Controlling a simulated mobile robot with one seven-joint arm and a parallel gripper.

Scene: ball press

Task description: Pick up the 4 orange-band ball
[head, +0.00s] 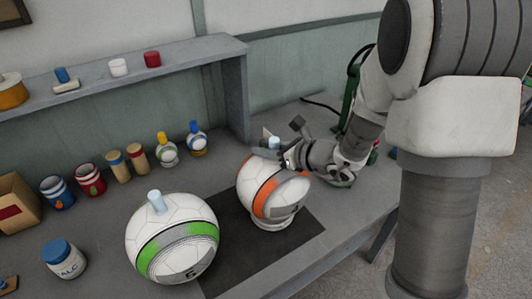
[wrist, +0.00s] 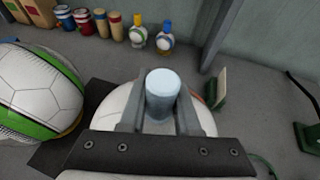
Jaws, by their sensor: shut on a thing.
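The orange-band ball (head: 262,193) is white with an orange stripe and stands on a low ring-like base on the dark mat. It looks slightly tilted in the head view. A pale blue peg (wrist: 162,92) rises from its top. My gripper (wrist: 160,118) is over the ball with its two fingers on either side of the peg, shut on it. In the wrist view the white top of the ball (wrist: 118,108) shows below the peg, and the gripper's front hides much of it. The number on the ball is not readable.
A larger green-band ball (head: 171,238) with its own peg stands close on the left. A dark mat (head: 240,268) lies under the orange-band ball. Several jars, rollers and small bottles line the back, below a shelf (head: 120,70). A green device (head: 350,100) stands behind my arm.

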